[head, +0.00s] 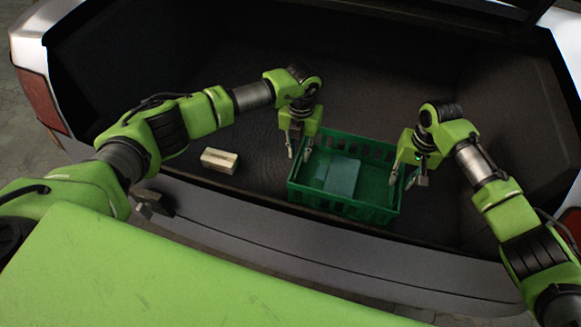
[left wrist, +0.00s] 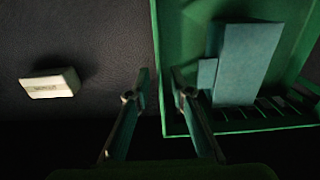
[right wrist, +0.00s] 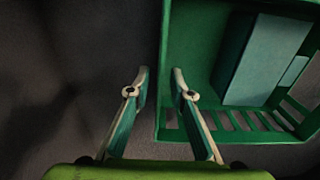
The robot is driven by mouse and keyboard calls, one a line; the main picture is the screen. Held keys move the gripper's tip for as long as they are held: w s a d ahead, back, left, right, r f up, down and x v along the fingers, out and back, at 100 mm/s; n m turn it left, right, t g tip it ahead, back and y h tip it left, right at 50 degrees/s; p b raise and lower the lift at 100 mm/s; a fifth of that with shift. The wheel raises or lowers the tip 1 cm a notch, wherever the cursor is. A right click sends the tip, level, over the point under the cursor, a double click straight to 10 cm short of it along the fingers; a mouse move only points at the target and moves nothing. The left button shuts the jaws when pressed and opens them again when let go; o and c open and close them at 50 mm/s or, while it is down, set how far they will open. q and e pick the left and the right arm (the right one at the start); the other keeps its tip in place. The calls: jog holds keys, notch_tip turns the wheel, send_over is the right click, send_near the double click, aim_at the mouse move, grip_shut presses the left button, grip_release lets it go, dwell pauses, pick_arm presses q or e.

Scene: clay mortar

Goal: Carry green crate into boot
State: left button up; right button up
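The green crate (head: 345,207) stands on the boot floor (head: 250,120), just inside the rear sill. A teal box (head: 342,177) lies in it, and a smaller teal piece shows beside the box in the wrist views. My left gripper (head: 298,151) is at the crate's left side; in the left wrist view its fingers (left wrist: 162,88) are apart, with the crate's wall (left wrist: 159,60) in the gap between them. My right gripper (head: 403,180) is at the right side, its fingers (right wrist: 161,88) also apart around the crate's edge (right wrist: 165,50). I see no firm contact.
A pale block (head: 220,160) lies on the boot floor left of the crate. The silver rear sill (head: 260,222) runs in front of the crate. The boot floor behind the crate is clear, with dark side walls left and right.

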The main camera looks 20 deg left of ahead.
pick_arm(q)
notch_tip(320, 180, up, 5)
jog(key=shift+r, duration=0.3)
pick_arm(e)
jog(key=shift+r, duration=0.15)
notch_tip(320, 180, up, 12)
pick_arm(q)
jog(key=shift+r, duration=0.1)
dwell(0.4)
